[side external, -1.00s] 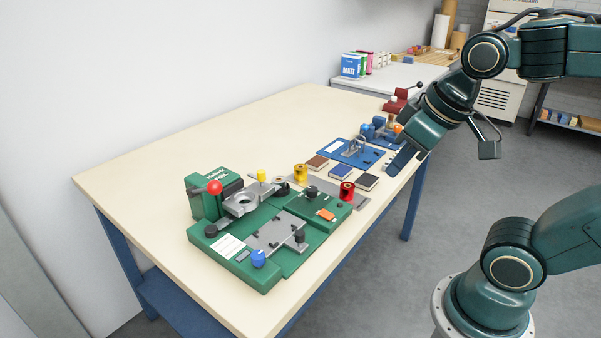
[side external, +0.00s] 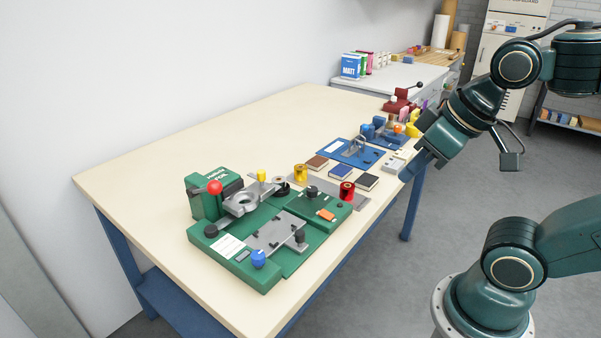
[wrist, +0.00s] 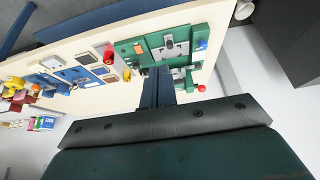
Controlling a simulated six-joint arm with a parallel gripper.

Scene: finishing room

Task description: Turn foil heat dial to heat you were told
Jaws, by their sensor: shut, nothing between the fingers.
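The green foil press (side external: 207,196), with a red ball handle (side external: 215,187), stands on the near left of the bench. Its green base carries a blue knob (side external: 258,258), a black knob (side external: 311,191) and an orange piece (side external: 326,214). I cannot tell which part is the heat dial, and no heat marks are readable. My gripper (side external: 406,173) is shut and empty at the bench's right edge, apart from the press. In the wrist view, my gripper's fingers (wrist: 157,74) lie together, partly covering the press base (wrist: 144,49).
Gold (side external: 301,172) and red (side external: 347,192) foil rolls and several dark square pads stand between the press and a blue fixture (side external: 340,153). A small red press (side external: 398,102) stands at the far end. The bench (side external: 150,185) is clear along its wall side.

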